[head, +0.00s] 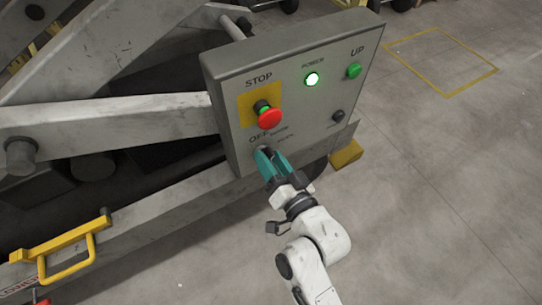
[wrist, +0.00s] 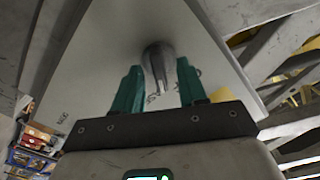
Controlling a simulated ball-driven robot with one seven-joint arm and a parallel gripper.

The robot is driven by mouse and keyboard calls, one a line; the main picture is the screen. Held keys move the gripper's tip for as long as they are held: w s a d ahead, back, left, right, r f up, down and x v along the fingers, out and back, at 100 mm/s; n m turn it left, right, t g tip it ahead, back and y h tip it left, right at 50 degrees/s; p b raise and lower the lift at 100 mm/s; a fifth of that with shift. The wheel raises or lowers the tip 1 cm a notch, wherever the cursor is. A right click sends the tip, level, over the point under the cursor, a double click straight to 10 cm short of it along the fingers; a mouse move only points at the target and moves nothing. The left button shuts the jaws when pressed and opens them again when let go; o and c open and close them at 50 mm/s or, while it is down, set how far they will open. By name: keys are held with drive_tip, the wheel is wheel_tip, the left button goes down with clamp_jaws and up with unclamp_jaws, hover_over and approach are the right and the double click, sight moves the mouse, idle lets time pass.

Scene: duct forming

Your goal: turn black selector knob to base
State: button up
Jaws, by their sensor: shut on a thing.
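The grey control panel (head: 300,125) stands tilted in the head view. The black selector knob (wrist: 160,62) shows in the wrist view between my teal fingers; it looks dark grey there. In the head view it is mostly hidden behind my gripper (head: 265,155), which meets the panel's lower left, just below the printed OFF label. Small lettering sits right of OFF, too small to read surely. My gripper is shut on the knob. Which mark the knob points to cannot be told.
Above the knob is a red STOP button (head: 269,117) on a yellow plate. A lit POWER lamp (head: 312,79), a green UP button (head: 354,70) and a small black knob (head: 338,116) are to the right. A yellow handle (head: 68,258) is lower left. The floor at right is clear.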

drive_tip(key=shift+d+m+p, duration=0.1)
drive_tip(key=shift+m+p, duration=0.2)
drive_tip(key=shift+m, duration=0.7)
drive_tip(key=o, duration=1)
drive_tip(key=v, duration=1)
drive_tip(key=shift+s+d, duration=0.25)
drive_tip(key=shift+s, duration=0.05)
